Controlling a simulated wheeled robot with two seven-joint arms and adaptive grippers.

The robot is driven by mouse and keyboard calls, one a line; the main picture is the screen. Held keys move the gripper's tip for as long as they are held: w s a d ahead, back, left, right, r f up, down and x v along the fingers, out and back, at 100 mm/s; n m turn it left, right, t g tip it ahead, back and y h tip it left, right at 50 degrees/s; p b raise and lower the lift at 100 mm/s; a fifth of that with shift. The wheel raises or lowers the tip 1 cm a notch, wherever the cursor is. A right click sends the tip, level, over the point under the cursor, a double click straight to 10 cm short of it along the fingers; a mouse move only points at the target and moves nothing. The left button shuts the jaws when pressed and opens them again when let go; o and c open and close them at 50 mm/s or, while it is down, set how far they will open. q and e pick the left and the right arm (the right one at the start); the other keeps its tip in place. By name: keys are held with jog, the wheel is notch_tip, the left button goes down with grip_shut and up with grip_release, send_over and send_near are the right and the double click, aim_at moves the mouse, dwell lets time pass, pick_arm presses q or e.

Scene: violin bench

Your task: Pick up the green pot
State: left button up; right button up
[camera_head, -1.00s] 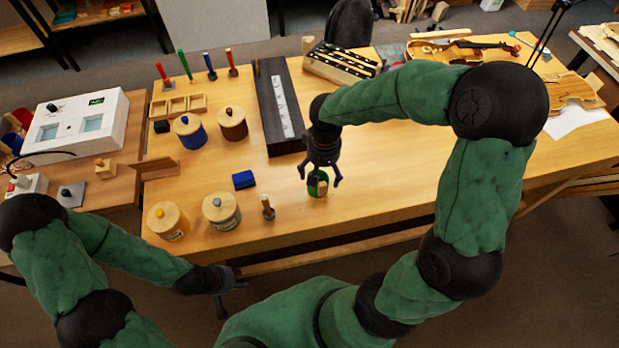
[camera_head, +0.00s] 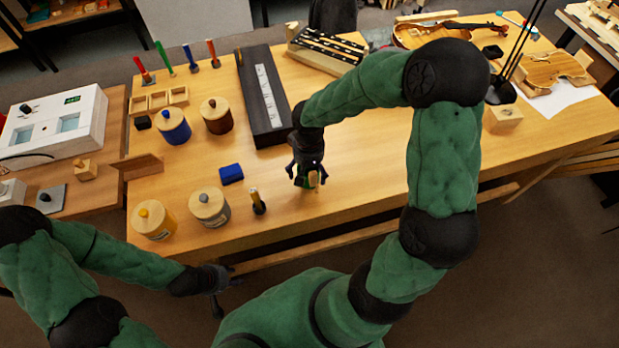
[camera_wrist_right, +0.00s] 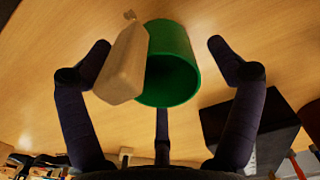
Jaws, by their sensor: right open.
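The green pot (camera_wrist_right: 178,65) is an open, hollow green cylinder in the right wrist view, with its mouth facing the camera. In the head view my right gripper (camera_head: 306,178) is over the pot, which is mostly hidden. My left gripper (camera_head: 226,292) is open and empty, off the front edge of the bench.
A long black case (camera_head: 264,97) lies behind. The bench (camera_head: 370,185) right of the gripper is clear.

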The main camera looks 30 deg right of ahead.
jog(key=shift+f, duration=0.75)
jog(key=c, duration=1.1)
